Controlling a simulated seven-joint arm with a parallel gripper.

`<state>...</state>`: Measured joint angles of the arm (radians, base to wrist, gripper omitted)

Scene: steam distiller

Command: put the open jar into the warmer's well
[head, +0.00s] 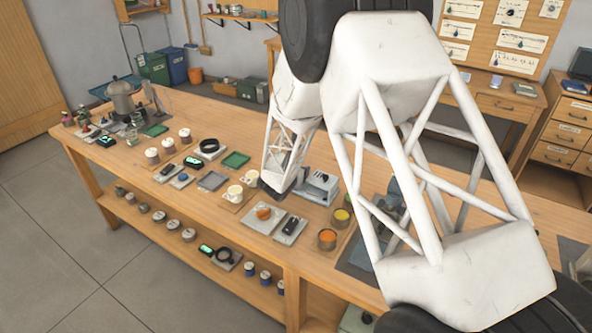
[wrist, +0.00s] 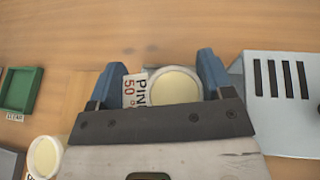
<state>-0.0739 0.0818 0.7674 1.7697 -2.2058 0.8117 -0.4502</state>
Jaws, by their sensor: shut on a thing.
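My gripper (wrist: 157,78) is shut on an open jar (wrist: 175,86), its blue fingers on either side. The jar has a pale rim and pale yellow contents, with no lid on it. A white label reading "PINE 50" (wrist: 134,92) shows beside its mouth, inside the left finger. A light grey box with dark slots (wrist: 285,88) stands just right of the right finger; it may be the warmer, but no well shows clearly. In the head view this box (head: 319,187) is right of my gripper, and the held jar is hidden. Height above the table is unclear.
A green tray (wrist: 20,88) and another pale-filled vessel (wrist: 45,156) lie to the left in the wrist view.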

